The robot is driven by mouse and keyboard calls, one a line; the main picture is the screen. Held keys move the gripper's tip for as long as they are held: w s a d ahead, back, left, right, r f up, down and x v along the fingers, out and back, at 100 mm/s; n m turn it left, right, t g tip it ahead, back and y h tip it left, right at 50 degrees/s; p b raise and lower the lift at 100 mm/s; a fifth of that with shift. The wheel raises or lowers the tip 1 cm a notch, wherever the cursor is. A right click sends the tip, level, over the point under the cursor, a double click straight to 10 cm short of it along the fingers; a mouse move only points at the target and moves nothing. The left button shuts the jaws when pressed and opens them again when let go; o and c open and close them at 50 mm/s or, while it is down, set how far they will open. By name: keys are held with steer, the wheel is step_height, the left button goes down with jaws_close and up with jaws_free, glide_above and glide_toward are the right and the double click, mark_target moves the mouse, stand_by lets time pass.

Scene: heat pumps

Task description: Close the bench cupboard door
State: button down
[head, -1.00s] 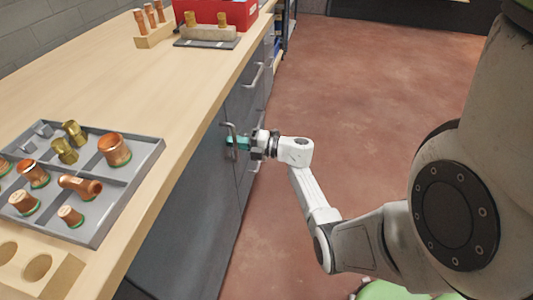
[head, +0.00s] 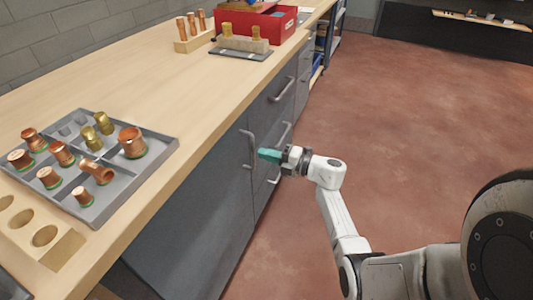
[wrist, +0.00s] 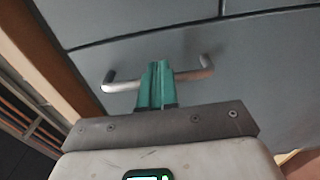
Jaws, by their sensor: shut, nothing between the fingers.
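The bench cupboard door (head: 195,220) is a grey panel under the wooden worktop, with a vertical metal bar handle (head: 247,150) near its right edge. In the head view it looks flush or nearly flush with the bench front; I cannot tell about a small gap. My gripper (head: 268,156) has teal fingers, shut and empty, just right of that handle and pointing at the bench front. In the wrist view the shut fingers (wrist: 157,85) stand in front of a bar handle (wrist: 190,75) and hide its middle. I cannot tell whether they touch it.
The worktop (head: 160,90) carries a grey tray (head: 130,178) of copper and brass fittings, wooden holders and a red box (head: 262,28). More grey fronts with handles (head: 284,88) continue to the right. The red-brown floor (head: 400,130) beside the bench is clear.

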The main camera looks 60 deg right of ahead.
steer(key=s, duration=0.9)
steer(key=shift+d+f+p, duration=0.15)
steer(key=shift+d+p, duration=0.3)
steer(key=shift+s, duration=0.1)
